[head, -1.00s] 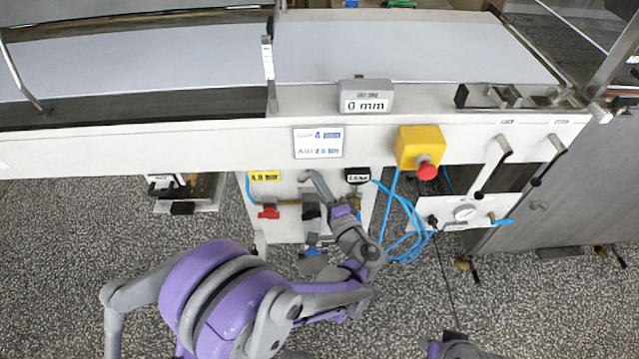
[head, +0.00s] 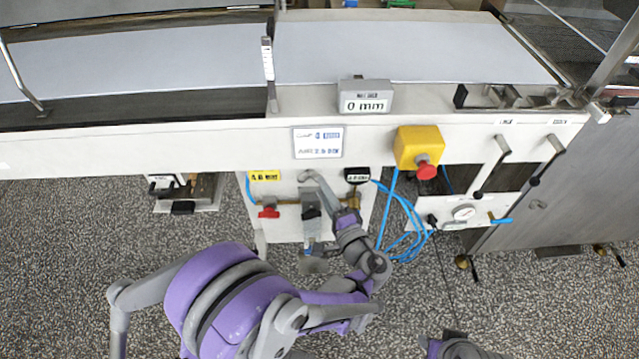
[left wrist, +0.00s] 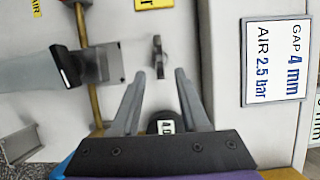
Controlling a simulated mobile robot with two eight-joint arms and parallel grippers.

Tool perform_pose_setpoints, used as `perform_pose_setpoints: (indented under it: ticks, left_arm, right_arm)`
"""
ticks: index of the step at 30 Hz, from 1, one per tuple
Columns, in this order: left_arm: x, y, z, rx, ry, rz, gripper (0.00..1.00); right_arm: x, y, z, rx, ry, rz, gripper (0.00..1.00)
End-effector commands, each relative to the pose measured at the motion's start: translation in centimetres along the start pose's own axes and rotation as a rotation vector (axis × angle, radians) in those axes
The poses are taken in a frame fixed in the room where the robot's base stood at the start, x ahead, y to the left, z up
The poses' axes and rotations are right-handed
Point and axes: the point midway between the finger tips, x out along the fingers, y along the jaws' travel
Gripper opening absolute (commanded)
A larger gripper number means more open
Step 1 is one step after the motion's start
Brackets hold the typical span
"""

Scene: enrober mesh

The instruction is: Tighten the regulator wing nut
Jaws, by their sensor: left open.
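The wing nut (left wrist: 158,56) is a small dark grey piece on the pale panel in the left wrist view. My left gripper (left wrist: 154,76) is open, with its two grey fingers pointing at the panel. The wing nut shows just beyond the fingertips, in line with the gap between them; I cannot tell whether they touch it. In the head view my left gripper (head: 312,182) reaches up to the panel from below right, and the nut is hard to make out behind the fingers. The regulator (head: 312,207), grey with a black top, stands beside it.
A brass pipe (left wrist: 88,60) with a red-handled valve (head: 268,212) runs past the regulator. A black readout (head: 357,175) and blue hoses (head: 405,220) lie to the right. A sign (left wrist: 277,60) reads gap 4 mm, air 2.5 bar. A yellow box carries a red stop button (head: 427,171).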

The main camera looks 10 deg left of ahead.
Motion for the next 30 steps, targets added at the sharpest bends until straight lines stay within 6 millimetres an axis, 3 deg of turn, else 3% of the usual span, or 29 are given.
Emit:
perform_pose_setpoints:
  ticks: [6,12,30]
  left_arm:
    - [-4.7,-0.1,-0.1,-0.002,0.005,0.001,0.45]
    - [-7.3,0.0,-0.1,0.0,0.003,0.0,0.45]
    - [-7.9,0.0,0.0,0.0,0.0,0.0,0.45]
  right_arm:
    - [-0.7,0.0,-0.2,0.0,0.002,0.0,0.45]
    - [-0.9,0.0,-0.2,0.0,0.003,0.0,0.45]
    - [-0.9,0.0,-0.2,0.0,0.003,0.0,0.45]
